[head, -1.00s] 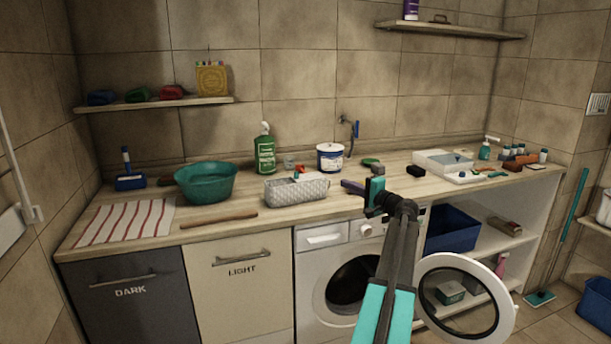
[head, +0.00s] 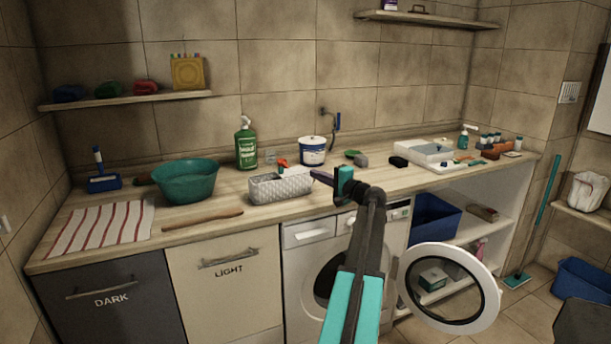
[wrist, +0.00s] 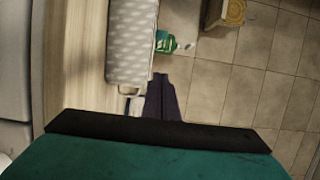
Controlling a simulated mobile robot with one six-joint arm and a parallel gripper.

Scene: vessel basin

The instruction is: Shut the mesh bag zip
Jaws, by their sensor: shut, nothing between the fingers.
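A white bag (head: 587,190) with reddish trim stands on a low shelf at the far right of the head view, probably the mesh bag. Its zip is too small to make out. My gripper (head: 322,177) is far to the left of it, above the counter's front edge, beside a grey-white patterned basket (head: 280,187). In the wrist view my gripper's dark fingers (wrist: 162,95) are together and empty, with the basket (wrist: 130,45) to their upper left. The bag is not in the wrist view.
The washing machine door (head: 448,288) hangs open below the counter, right of my arm. A blue bin (head: 580,283) stands on the floor at the right, with a dark object (head: 585,325) in front. A mop (head: 535,215) leans nearby. A teal basin (head: 185,182) sits on the counter.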

